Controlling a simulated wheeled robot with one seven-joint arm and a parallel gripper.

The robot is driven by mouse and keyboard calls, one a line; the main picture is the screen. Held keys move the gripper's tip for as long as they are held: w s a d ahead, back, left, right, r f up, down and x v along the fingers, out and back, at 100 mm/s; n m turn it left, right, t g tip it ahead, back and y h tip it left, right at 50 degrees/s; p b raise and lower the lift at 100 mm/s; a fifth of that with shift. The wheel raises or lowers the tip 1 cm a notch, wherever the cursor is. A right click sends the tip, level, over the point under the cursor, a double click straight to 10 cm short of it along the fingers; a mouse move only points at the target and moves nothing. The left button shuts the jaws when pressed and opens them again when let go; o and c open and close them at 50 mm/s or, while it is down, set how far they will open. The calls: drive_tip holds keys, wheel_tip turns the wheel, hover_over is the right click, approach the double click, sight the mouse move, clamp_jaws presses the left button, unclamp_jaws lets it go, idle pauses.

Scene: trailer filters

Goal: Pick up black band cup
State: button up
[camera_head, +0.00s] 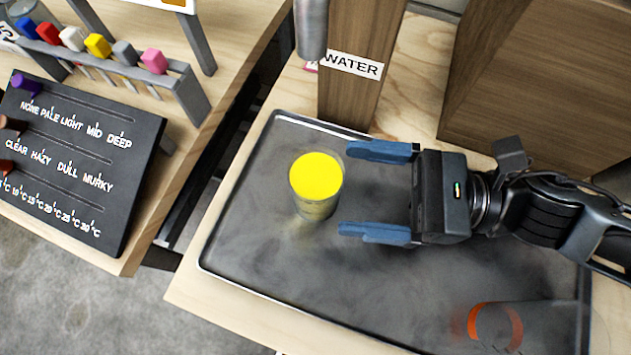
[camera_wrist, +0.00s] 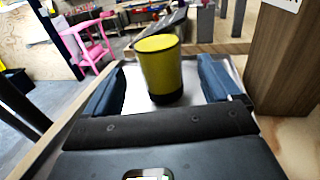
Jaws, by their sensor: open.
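The cup (camera_head: 316,201) stands upright on the dark tray, with bright yellow filling its top. In the wrist view the cup (camera_wrist: 160,68) shows yellow sides and a black band around its base. My gripper (camera_head: 345,190) is open and empty, just right of the cup in the head view. Its two blue fingers point toward the cup, one above and one below it in the picture. In the wrist view the cup shows beyond the palm, between the fingers (camera_wrist: 158,85). The fingers do not appear to touch it.
The dark metal tray (camera_head: 255,255) has a raised rim. A clear cup with an orange band (camera_head: 495,327) is at its lower right, partly blurred. A wooden post with a WATER label (camera_head: 354,65) stands behind the tray. A black chart board (camera_head: 75,160) lies left, across a gap.

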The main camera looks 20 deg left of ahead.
sight(304, 184)
drive_tip(key=shift+f, duration=0.9)
drive_tip(key=shift+s+a+r, duration=0.15)
drive_tip(key=shift+a, duration=0.2)
drive_tip(key=shift+s+a+r, duration=0.1)
drive_tip(key=shift+a, duration=0.25)
drive_tip(key=shift+p+x, duration=0.4)
drive_tip(key=shift+x, duration=2.55)
drive_tip(key=shift+f, duration=0.1)
drive_tip(key=shift+c, duration=0.5)
drive_tip(key=c, duration=1.1)
drive_tip(key=shift+r, duration=0.2)
drive_tip(key=shift+r+p, duration=0.35)
drive_tip(key=shift+r, duration=4.3)
drive_tip(key=shift+r, duration=0.15)
